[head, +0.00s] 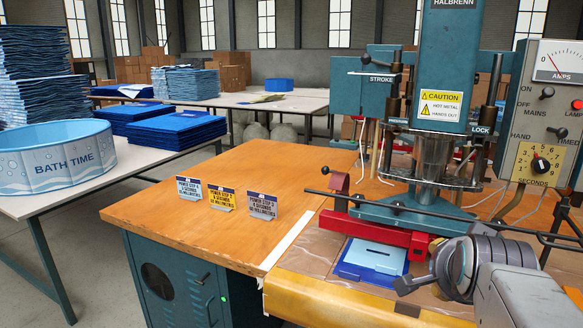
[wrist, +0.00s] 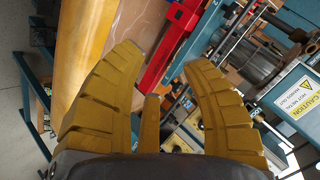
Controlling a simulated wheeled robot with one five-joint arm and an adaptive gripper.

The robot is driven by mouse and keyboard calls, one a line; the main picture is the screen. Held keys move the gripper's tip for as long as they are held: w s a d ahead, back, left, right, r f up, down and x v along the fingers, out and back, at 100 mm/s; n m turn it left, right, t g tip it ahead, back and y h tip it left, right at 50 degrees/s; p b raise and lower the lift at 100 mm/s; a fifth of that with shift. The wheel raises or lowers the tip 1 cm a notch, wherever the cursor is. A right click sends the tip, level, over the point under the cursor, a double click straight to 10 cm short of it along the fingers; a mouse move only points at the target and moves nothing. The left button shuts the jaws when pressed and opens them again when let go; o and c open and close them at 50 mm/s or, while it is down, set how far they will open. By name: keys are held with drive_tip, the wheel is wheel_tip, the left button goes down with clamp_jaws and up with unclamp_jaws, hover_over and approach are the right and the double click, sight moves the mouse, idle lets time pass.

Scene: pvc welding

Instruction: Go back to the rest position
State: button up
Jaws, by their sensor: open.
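In the head view my grey arm (head: 515,295) reaches in from the lower right, with the gripper end in front of the welding press (head: 440,150).
Three small power cards (head: 222,199) stand on the wooden worktop (head: 160,213), whose left part is otherwise clear. A red bar (head: 380,232) crosses the press front. A control box (head: 545,110) is at right.

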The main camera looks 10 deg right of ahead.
drive_tip(key=s+a+n+g+y+p, duration=0.1)
drive_tip(key=s+a+n+y+p, duration=0.1)
drive_tip(key=a+n+p, duration=0.3)
drive_tip(key=s+a+r+n+g+y+p, duration=0.1)
drive_tip(key=s+a+n+p, duration=0.3)
drive_tip(key=a, duration=0.4)
drive_tip(key=s+a+r+n+g+y+p, duration=0.1)
drive_tip(key=s+a+n+g+y+p, duration=0.2)
drive_tip(key=s+a+n+p, duration=0.2)
drive_tip(key=a+n, duration=0.2)
drive_tip(key=shift+a+r+n+p, duration=0.2)
drive_tip(key=shift+a+n+p, duration=0.05)
drive_tip(key=shift+n+p, duration=0.15)
